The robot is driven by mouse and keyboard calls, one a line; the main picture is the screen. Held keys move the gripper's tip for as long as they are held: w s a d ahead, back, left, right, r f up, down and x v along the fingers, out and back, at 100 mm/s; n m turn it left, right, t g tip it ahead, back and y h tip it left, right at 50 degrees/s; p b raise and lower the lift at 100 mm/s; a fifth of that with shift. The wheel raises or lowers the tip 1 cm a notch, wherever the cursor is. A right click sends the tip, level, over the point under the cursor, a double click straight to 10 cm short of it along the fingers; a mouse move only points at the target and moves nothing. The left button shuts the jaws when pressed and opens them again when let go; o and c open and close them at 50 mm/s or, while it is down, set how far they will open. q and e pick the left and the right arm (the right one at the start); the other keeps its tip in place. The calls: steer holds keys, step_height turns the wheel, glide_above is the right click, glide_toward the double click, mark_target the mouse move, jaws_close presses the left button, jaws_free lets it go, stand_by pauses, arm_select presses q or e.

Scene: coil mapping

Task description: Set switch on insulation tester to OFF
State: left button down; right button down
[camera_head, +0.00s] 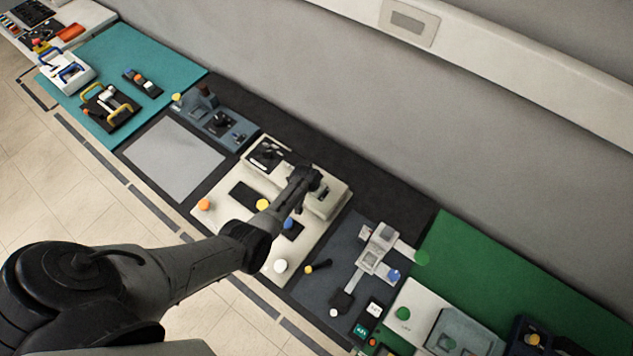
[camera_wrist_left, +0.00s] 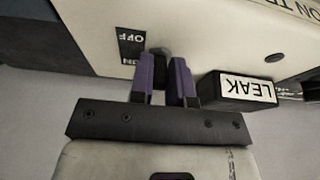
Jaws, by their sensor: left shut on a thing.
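The insulation tester is a cream housing (camera_wrist_left: 215,35) in the left wrist view, with part of its upside-down lettering at the top right. A black label (camera_wrist_left: 131,43) on it reads OFF and ON. A small dark grey switch (camera_wrist_left: 161,52) sits beside this label. My left gripper (camera_wrist_left: 164,68) has its two purple fingers on either side of the switch, shut on it. Which position the switch is in cannot be told. In the head view my left gripper (camera_head: 303,205) is at the cream tester box (camera_head: 328,203), and the arm hides part of it.
A black block labelled LEAK (camera_wrist_left: 240,90) stands just right of the fingers in the wrist view. In the head view, a cream board (camera_head: 262,262) with coloured knobs lies in front of the tester. A dark mat (camera_head: 325,245) with a grey device (camera_head: 377,250) is to the right.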

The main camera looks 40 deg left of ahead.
arm_select(q)
steer(key=shift+s+f+t, duration=0.15)
steer(key=shift+s+t, duration=0.1)
steer(key=shift+t, duration=0.65)
steer(key=c, duration=1.1)
jaws_free()
steer(key=shift+s+r+p, duration=0.25)
steer(key=shift+r+p, duration=0.2)
steer(key=shift+p, duration=0.05)
steer(key=shift+p+v, duration=1.1)
steer(key=shift+v, duration=5.3)
steer(key=shift+s+d+f, duration=0.1)
steer(key=shift+s+d, duration=0.05)
